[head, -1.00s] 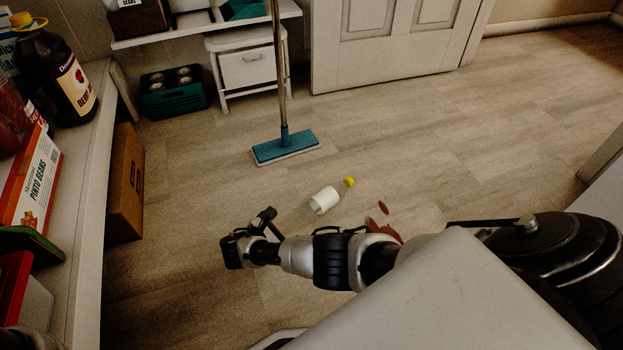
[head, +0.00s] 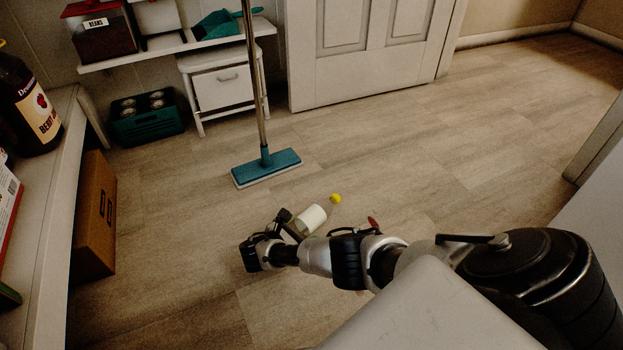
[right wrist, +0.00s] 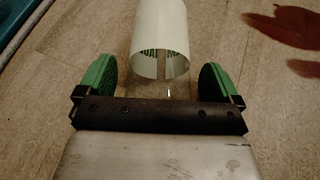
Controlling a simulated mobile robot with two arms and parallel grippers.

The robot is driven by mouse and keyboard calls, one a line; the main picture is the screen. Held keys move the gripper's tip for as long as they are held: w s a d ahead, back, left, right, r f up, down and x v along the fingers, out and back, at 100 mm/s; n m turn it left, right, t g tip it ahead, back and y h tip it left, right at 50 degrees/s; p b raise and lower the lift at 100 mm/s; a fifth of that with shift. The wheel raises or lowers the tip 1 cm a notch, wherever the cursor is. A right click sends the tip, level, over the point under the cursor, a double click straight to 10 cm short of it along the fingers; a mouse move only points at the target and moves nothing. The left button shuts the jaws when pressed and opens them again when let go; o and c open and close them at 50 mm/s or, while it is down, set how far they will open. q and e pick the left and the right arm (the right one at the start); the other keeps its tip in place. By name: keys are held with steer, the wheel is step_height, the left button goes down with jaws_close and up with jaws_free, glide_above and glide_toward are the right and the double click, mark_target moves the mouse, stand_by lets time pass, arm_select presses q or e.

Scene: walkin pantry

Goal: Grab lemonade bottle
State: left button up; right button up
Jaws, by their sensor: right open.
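The lemonade bottle (head: 311,219) lies on its side on the floor, with a white label and a yellow cap (head: 335,198). The cap end points away from my right gripper. My right gripper (head: 265,236) is low over the floor at the bottle's near end, its jaws open. In the right wrist view, the white label (right wrist: 160,32) is centred just ahead of the green finger pads of the gripper (right wrist: 157,82). The bottle's clear end reaches between the pads, with a gap on each side. My left gripper is out of view.
A teal mop (head: 266,168) stands on the floor beyond the bottle. A red stain (right wrist: 300,42) is on the floor to the right. A shelf (head: 52,210) with a dark bottle (head: 30,105) and a cardboard box (head: 94,215) are at left. The floor around is mostly clear.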

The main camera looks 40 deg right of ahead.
steer(key=shift+d+f, duration=0.1)
steer(key=shift+d, duration=0.15)
steer(key=c, duration=1)
